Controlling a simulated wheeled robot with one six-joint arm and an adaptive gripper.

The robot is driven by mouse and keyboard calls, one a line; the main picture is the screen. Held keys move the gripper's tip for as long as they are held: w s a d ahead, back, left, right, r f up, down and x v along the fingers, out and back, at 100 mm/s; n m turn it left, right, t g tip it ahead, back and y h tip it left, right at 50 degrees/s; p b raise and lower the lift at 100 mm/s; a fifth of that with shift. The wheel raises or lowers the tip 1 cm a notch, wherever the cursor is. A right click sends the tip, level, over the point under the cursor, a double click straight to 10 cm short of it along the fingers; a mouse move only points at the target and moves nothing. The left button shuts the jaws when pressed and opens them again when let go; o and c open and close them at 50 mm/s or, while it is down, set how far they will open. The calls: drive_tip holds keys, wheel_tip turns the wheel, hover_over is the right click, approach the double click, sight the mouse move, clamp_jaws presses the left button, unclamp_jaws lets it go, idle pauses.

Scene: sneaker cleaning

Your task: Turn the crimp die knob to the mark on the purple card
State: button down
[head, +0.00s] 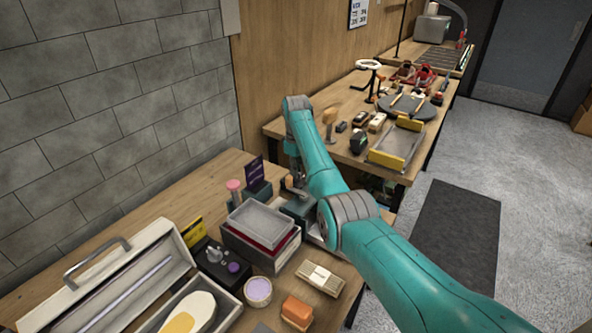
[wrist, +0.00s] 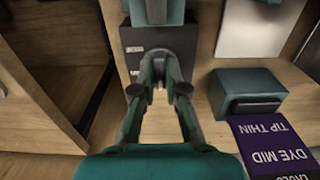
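A purple card (head: 255,172) stands upright behind the dark blocks in the head view. In the wrist view the purple card (wrist: 280,140) is at the lower right, with white lines of text including TIP THIN and DYE MID. My gripper (wrist: 160,72) points at a dark labelled device (wrist: 133,55), its fingertips on either side of a grey rounded part that looks like the knob (wrist: 160,57). Whether the fingers touch it cannot be told. The knob's pointer and the card's mark cannot be made out. In the head view my teal arm hides most of the gripper.
A teal block (wrist: 247,90) stands right of my fingers, beside the card. Grey and red trays (head: 262,225), a pink-topped post (head: 234,188) and a black box with knobs (head: 222,262) crowd the bench nearby. A second bench (head: 340,108) stands farther back.

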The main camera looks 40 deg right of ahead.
idle(0.4)
drive_tip(key=m, duration=0.5)
drive_tip(key=shift+m, duration=0.4)
drive_tip(key=m, duration=0.5)
drive_tip(key=shift+m, duration=0.4)
drive_tip(key=c, duration=1.2)
unclamp_jaws()
wheel_tip(320, 180, up, 12)
